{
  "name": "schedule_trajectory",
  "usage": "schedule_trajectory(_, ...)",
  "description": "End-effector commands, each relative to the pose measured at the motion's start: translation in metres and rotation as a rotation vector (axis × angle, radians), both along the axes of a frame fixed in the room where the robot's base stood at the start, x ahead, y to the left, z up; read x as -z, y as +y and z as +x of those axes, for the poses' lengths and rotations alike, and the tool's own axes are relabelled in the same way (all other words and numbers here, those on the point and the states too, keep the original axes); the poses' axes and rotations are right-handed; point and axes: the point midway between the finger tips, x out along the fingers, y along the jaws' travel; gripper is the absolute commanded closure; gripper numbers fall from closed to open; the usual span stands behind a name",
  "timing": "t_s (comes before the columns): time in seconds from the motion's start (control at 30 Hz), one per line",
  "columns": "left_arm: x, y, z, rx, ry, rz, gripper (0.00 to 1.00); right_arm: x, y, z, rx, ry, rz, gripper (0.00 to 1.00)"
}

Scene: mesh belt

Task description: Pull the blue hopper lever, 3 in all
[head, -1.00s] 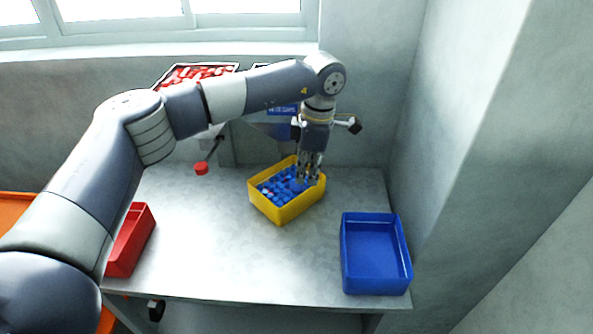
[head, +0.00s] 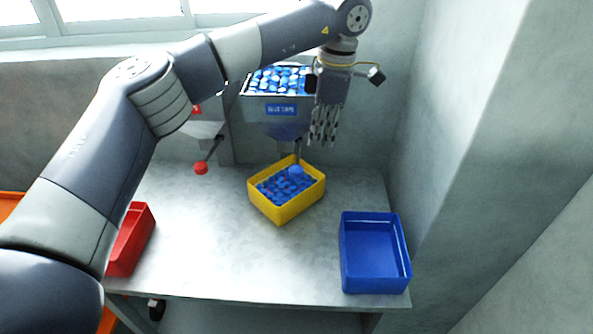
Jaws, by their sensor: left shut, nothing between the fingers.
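The blue hopper (head: 285,133) stands at the back wall, filled with blue and white pieces, with a blue label on its front. Its lever hangs down and ends in a blue knob (head: 296,171), which appears over the yellow bin (head: 281,217). The yellow bin holds many blue pieces and a few red ones. My left gripper (head: 322,143) is shut and empty, above and to the right of the knob and apart from it. My right gripper is not in view.
A red lever knob (head: 201,168) hangs to the left, its hopper mostly behind my left arm. A red bin (head: 131,240) sits at the table's left edge. An empty blue bin (head: 375,253) sits at the front right. The table's front middle (head: 240,260) is clear.

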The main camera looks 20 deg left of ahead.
Motion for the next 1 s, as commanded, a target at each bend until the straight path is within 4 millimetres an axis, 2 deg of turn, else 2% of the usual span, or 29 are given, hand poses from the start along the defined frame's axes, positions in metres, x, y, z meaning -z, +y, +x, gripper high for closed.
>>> schedule_trajectory(0.1, -0.014, -0.003, 0.001, 0.001, -0.001, -0.001, 1.00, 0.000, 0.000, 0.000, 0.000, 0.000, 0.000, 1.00)
schedule_trajectory(0.23, -0.020, -0.003, 0.000, 0.002, 0.001, 0.000, 1.00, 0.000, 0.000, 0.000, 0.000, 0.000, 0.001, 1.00)
schedule_trajectory(1.0, -0.021, -0.003, 0.001, 0.001, 0.001, 0.000, 1.00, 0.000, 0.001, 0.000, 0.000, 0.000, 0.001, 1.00)
